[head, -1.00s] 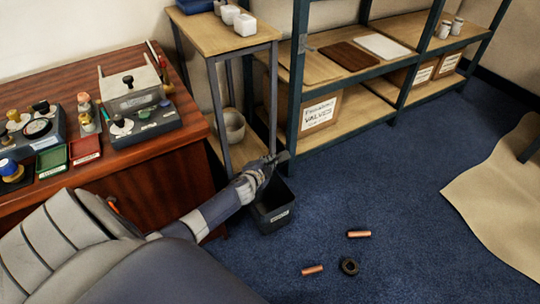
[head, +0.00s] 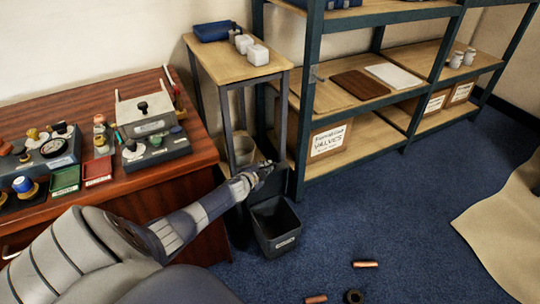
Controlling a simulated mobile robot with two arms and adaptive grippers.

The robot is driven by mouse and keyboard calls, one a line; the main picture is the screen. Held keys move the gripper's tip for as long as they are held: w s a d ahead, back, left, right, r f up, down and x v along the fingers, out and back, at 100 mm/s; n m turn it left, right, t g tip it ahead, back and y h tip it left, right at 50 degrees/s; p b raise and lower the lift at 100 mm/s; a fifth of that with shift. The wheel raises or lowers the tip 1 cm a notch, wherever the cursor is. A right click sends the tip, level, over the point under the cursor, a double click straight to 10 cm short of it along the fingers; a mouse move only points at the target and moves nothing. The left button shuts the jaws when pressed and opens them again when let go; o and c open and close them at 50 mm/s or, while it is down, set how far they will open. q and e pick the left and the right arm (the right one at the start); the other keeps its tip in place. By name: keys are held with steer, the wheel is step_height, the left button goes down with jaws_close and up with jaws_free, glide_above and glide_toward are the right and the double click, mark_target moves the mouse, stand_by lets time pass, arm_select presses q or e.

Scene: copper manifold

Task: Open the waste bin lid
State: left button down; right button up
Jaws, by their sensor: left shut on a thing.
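The waste bin (head: 283,243) is a dark grey square bin with a small pale label, standing on the blue carpet beside the wooden stand. Its top shows open, with the dark inside visible. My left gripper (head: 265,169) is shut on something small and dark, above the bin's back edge. The held thing is probably the lid's edge, but the gripper and shadow hide most of it, and I cannot make out the lid's full outline. My right gripper is not in view.
A wooden stand (head: 238,66) with a blue tray and white containers is just behind the bin. A metal shelf rack (head: 313,100) stands to the right. A desk (head: 180,168) is at left. Copper pieces (head: 365,264) and a dark ring (head: 353,296) lie on the carpet.

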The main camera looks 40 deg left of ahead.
arm_select(q)
steer(key=shift+w+a+r, duration=0.25)
steer(key=shift+w+a, duration=0.05)
steer(key=shift+a, duration=0.2)
steer(key=c, duration=1.7)
jaws_free()
steer(key=shift+s, duration=0.1)
steer(key=shift+d+f, duration=0.1)
